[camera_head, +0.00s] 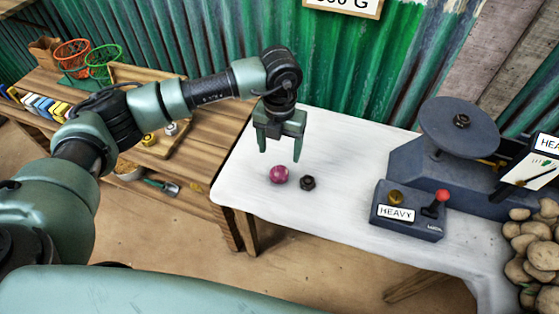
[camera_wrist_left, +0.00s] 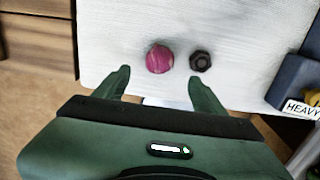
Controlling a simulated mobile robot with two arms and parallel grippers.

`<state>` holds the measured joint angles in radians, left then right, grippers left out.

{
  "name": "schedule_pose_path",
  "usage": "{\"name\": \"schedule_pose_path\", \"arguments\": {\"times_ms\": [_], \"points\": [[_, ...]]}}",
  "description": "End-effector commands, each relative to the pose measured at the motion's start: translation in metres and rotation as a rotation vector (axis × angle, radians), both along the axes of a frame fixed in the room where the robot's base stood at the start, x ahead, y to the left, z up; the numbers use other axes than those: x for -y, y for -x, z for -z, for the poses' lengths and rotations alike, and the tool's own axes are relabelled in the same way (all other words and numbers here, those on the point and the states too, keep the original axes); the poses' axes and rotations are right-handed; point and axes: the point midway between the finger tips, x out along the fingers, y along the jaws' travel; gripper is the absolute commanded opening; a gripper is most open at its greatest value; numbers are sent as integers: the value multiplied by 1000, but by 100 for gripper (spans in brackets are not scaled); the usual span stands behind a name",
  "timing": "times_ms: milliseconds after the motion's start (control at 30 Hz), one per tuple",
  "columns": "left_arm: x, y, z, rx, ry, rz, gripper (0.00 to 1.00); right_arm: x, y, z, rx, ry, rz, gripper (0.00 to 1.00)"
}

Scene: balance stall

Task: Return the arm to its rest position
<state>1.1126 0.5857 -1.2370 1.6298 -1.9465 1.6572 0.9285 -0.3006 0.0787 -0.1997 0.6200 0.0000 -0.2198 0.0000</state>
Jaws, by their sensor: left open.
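My left gripper (camera_head: 281,145) is open and empty above the white table (camera_head: 330,140). Its arm reaches in from the left. A pinkish-purple round object (camera_head: 279,174) lies on the table just below the fingers, apart from them. A dark nut-like piece (camera_head: 307,183) lies to its right. In the left wrist view the open left gripper (camera_wrist_left: 160,85) has the round object (camera_wrist_left: 160,59) and the dark piece (camera_wrist_left: 201,61) beyond its fingertips. My right gripper is not in view.
A dark scale with a round pan (camera_head: 459,125) and a HEAVY box with a red-knobbed lever (camera_head: 410,210) stand on the right. Potatoes (camera_head: 535,250) are piled at the right edge. A wooden shelf (camera_head: 215,120) stands left.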

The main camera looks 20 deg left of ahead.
Motion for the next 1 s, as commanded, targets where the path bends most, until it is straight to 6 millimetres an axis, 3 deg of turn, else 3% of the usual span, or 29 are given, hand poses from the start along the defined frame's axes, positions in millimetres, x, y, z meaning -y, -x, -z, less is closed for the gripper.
{"name": "schedule_pose_path", "arguments": {"times_ms": [200, 767, 867, 967, 1000], "points": [[0, 0, -20, 1, 0, -1, 70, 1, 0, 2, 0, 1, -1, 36], [1, 1, -21, -1, 6, 2, 70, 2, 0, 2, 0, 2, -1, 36], [19, 7, -16, -11, 68, 27, 70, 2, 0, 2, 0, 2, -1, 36], [62, 24, -10, -32, 229, 80, 70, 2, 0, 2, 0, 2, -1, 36], [87, 34, -10, -44, 324, 103, 70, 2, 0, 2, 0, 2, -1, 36]]}}
